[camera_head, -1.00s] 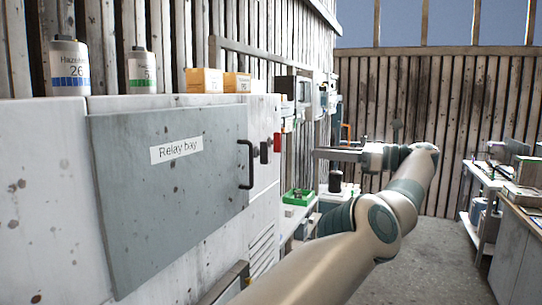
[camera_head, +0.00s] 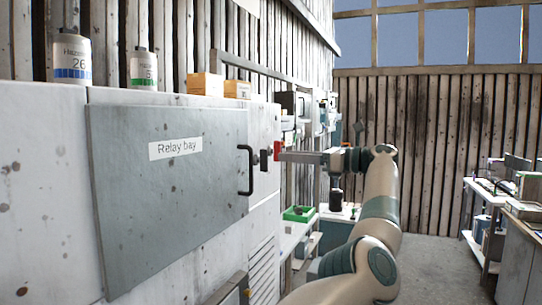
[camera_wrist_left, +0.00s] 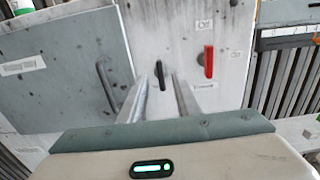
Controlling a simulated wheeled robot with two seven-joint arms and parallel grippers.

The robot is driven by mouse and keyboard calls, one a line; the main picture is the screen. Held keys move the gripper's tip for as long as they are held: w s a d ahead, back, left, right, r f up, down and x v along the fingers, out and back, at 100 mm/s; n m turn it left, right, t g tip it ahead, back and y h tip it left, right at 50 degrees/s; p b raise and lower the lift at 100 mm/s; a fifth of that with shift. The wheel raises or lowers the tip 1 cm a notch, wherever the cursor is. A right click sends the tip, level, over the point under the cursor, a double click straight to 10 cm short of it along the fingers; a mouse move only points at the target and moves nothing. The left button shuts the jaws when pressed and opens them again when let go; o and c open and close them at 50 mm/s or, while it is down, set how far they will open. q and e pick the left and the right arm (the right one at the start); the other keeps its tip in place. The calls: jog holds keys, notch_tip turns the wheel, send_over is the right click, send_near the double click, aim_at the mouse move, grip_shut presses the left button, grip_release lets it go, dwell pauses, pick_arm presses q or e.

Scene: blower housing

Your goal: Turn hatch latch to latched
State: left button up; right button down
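The grey hatch (camera_head: 175,195), labelled "Relay bay", lies against the white cabinet front; its black bar handle (camera_head: 250,170) is at its right edge. A small dark latch (camera_head: 263,160) sits right of the hatch. In the left wrist view, the black latch (camera_wrist_left: 159,74) stands roughly upright between the hatch and a red lever (camera_wrist_left: 209,61). My left gripper (camera_head: 284,156) points at the cabinet front. Its fingers are apart in the wrist view (camera_wrist_left: 160,80), with the latch seen between the tips; contact cannot be told. My right gripper is out of view.
The red lever (camera_head: 277,150) is close to my left fingertips. Canisters (camera_head: 72,58) and orange boxes (camera_head: 206,84) stand on the cabinet top. A green bin (camera_head: 298,214) is on a shelf beyond, and benches stand at the right. Floor between is open.

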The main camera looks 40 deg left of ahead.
aim_at(261, 160)
pick_arm(q)
jog(key=p+x, duration=0.2)
jog(key=x, duration=0.4)
jog(key=shift+a, duration=0.35)
jog(key=shift+s, duration=0.1)
grip_shut()
